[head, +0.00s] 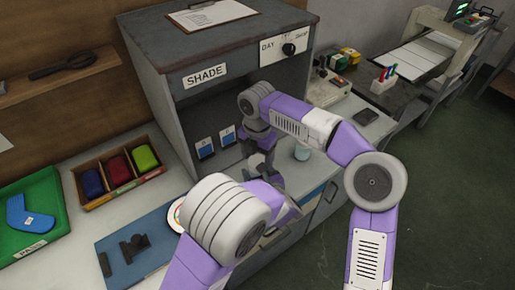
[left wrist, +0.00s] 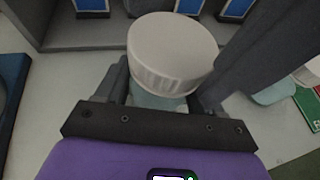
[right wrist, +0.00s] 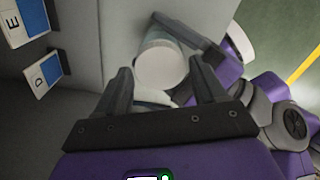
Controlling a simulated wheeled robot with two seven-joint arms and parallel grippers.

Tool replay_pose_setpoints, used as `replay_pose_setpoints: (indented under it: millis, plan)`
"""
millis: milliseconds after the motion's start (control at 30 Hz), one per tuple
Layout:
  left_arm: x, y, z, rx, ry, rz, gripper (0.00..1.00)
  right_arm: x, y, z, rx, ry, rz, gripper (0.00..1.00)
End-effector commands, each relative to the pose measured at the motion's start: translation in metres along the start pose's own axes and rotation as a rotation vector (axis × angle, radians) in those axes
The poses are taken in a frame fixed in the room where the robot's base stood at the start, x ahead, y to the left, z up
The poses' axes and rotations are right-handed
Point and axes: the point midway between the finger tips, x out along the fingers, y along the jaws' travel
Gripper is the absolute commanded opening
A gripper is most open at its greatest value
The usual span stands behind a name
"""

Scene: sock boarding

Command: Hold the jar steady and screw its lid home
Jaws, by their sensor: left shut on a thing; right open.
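The jar is pale teal with a ribbed white lid (left wrist: 172,50) on top. My left gripper (left wrist: 158,92) is shut around the jar body (left wrist: 155,98) just below the lid. In the right wrist view the lid (right wrist: 160,64) shows just beyond the fingertips of my right gripper (right wrist: 163,78), which is open. I cannot tell how tightly the lid sits. In the head view the right gripper (head: 259,163) is low in front of the cabinet opening; the left gripper is mostly hidden by its arm.
A grey cabinet (head: 160,90) marked SHADE stands behind, with blue-and-white cards (head: 206,147) inside. A teal cup-like object (head: 302,152) stands right of the grippers. A blue mat (head: 158,242), a tray of coloured bundles (head: 80,172) and a green tray (head: 55,190) lie left.

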Motion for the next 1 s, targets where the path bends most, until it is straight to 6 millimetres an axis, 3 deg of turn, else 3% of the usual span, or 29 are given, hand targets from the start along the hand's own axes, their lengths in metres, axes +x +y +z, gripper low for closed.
replay_pose_setpoints:
  millis: [333, 633, 733, 867, 1000]
  plan:
    - [0.0000, -0.0001, 0.0004, 0.000, -0.001, 0.000, 0.00, 0.0037, 0.0000, 0.0001, 0.001, 0.000, 0.001, 0.70]
    - [-0.0001, -0.0001, 0.0004, 0.000, -0.001, 0.000, 0.00, 0.0035, 0.0001, 0.0001, 0.001, 0.000, 0.001, 0.24]
    - [-0.0001, -0.0002, 0.0004, 0.000, -0.001, 0.000, 0.00, 0.0034, 0.0002, 0.0000, 0.013, 0.000, 0.001, 0.22]
    - [-0.0001, -0.0002, 0.0004, 0.000, -0.001, -0.001, 0.00, 0.0033, 0.0005, -0.0002, 0.141, -0.002, 0.000, 0.22]
    - [-0.0002, -0.0003, 0.0003, 0.000, -0.001, -0.001, 0.00, 0.0030, 0.0007, -0.0005, 0.423, -0.003, 0.001, 0.22]
